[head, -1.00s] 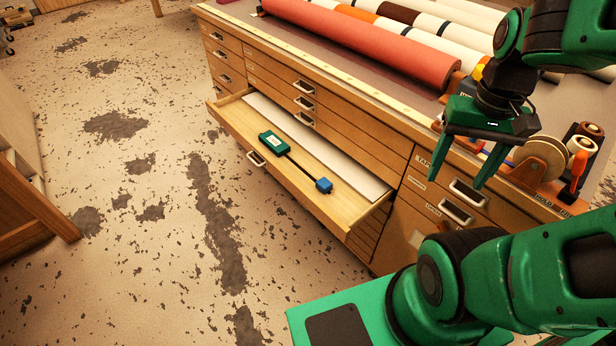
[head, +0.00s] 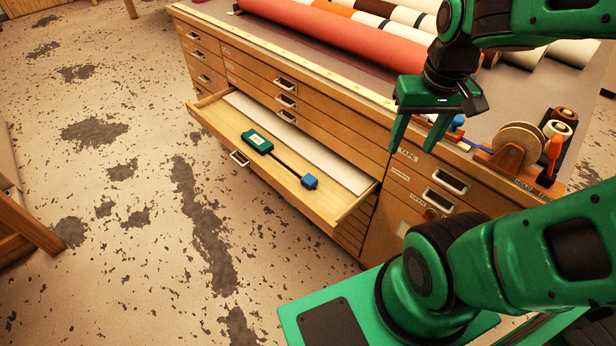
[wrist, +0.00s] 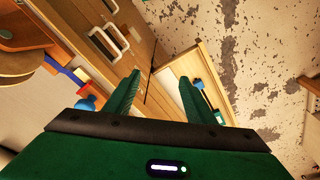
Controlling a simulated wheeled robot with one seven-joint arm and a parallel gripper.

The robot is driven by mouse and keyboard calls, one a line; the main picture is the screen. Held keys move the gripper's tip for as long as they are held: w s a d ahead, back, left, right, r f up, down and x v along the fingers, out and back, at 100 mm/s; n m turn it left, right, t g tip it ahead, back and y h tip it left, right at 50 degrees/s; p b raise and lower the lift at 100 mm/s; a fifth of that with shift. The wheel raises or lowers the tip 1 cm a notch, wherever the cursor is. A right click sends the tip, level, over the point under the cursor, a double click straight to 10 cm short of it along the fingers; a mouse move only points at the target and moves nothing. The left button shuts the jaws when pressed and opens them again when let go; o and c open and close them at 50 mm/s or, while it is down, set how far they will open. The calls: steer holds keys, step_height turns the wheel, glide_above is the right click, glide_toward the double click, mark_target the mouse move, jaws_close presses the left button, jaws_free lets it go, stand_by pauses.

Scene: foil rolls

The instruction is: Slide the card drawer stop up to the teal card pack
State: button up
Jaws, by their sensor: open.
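The teal card pack (head: 257,141) lies in the open wooden drawer (head: 327,222), toward its left end. The blue stop (head: 309,182) sits toward the drawer's right end, apart from the pack. A thin dark rail (head: 285,159) runs between them. My gripper (head: 415,148) is open and empty, above and to the right of the drawer, in front of the cabinet. In the wrist view the blue stop (wrist: 198,84) shows beyond my fingers (wrist: 178,95). The teal pack is partly hidden there by the right finger.
A white sheet (head: 300,145) lies along the back of the drawer. Closed drawers with metal handles (head: 449,181) fill the cabinet front. Red and white rolls (head: 330,45) and a tape holder (head: 520,155) stand on the cabinet top.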

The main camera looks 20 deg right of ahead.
steer(key=w+a+n+t, duration=0.2)
steer(key=w+a+n, duration=0.1)
steer(key=w+a, duration=0.55)
steer(key=n+g, duration=0.3)
steer(key=n, duration=0.2)
glide_above(309, 179)
step_height(309, 179, down, 19)
steer(key=shift+y, duration=0.3)
step_height(309, 179, down, 11)
steer(key=shift+f, duration=0.15)
